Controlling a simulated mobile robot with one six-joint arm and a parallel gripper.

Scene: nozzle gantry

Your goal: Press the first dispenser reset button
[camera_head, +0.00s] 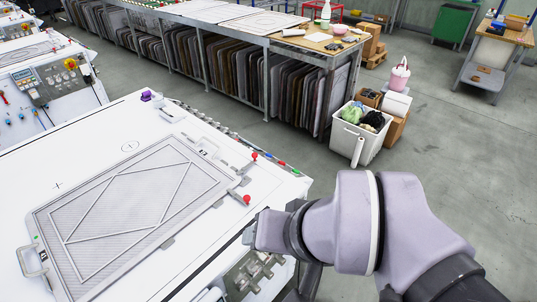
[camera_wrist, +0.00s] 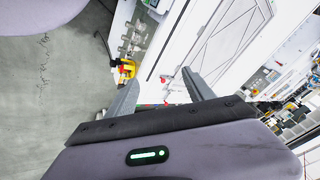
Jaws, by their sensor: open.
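No button that I can single out as the first dispenser reset button shows; any small buttons are too small to tell. The front panel (camera_head: 258,272) of the white machine table carries several grey metal fittings, partly hidden behind my arm. In the wrist view this panel (camera_wrist: 140,36) lies ahead, with a yellow and red emergency stop (camera_wrist: 125,70) near the left finger. My gripper (camera_wrist: 160,77) is open and empty, its two grey fingers spread. In the head view only a grey piece of my gripper's end shows beside the table's right edge.
A grey framed plate (camera_head: 130,213) lies on the white tabletop (camera_head: 75,150), with red knobs (camera_head: 247,200) at its right side. Another machine's control panel (camera_head: 42,78) stands at upper left. A white bin (camera_head: 362,132) stands on the floor behind. Floor at right is open.

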